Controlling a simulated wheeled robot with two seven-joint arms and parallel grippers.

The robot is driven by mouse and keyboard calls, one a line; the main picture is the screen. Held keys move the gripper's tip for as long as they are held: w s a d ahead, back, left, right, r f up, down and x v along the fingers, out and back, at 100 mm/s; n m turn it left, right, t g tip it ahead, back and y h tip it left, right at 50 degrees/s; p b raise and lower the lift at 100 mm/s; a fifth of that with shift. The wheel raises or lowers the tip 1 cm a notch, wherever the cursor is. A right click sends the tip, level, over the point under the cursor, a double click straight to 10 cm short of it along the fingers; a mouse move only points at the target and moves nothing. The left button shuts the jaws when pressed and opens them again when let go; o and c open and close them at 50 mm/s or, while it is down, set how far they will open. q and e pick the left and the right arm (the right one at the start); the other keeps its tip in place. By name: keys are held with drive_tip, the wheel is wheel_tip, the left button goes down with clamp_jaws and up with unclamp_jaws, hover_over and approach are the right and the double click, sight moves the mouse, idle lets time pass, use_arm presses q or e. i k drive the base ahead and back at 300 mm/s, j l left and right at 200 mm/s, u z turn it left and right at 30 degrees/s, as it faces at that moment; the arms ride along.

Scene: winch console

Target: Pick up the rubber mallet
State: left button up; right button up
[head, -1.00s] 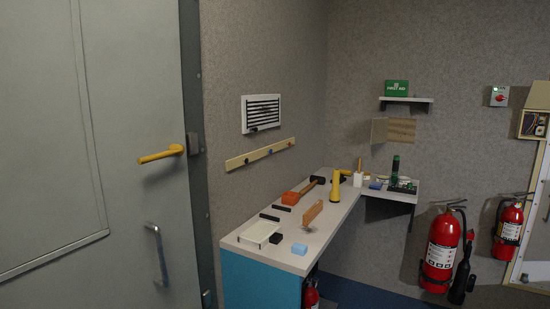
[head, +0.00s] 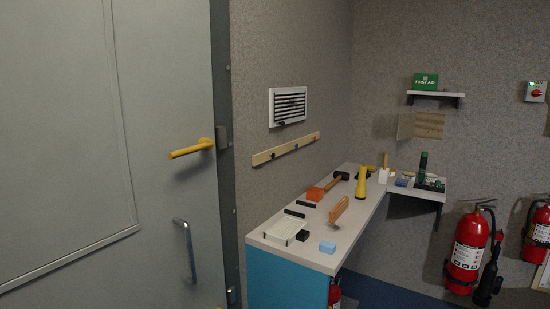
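What looks like the rubber mallet (head: 333,183) lies toward the back of the L-shaped counter (head: 354,223), by the wall. It has a brown handle and a dark head at its far end. An orange-red block (head: 315,194) sits at the near end of the handle; I cannot tell whether they touch. Neither of my grippers shows in the head view.
A yellow flashlight (head: 361,186), a wooden-handled brush (head: 339,210), a white tray (head: 285,230) and a blue block (head: 327,247) share the counter. A grey door (head: 165,90) with a yellow handle (head: 191,149) fills the left. Red extinguishers (head: 467,250) stand right.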

sight(338, 175)
drive_tip(key=l+u, duration=0.15)
drive_tip(key=u, duration=0.45)
drive_tip(key=i+l+u, duration=0.15)
drive_tip(key=l+u, duration=0.25)
drive_tip(key=l, duration=0.4)
drive_tip(key=i+l+u, duration=0.1)
drive_tip(key=l+u, duration=0.35)
drive_tip(key=l, duration=0.4)
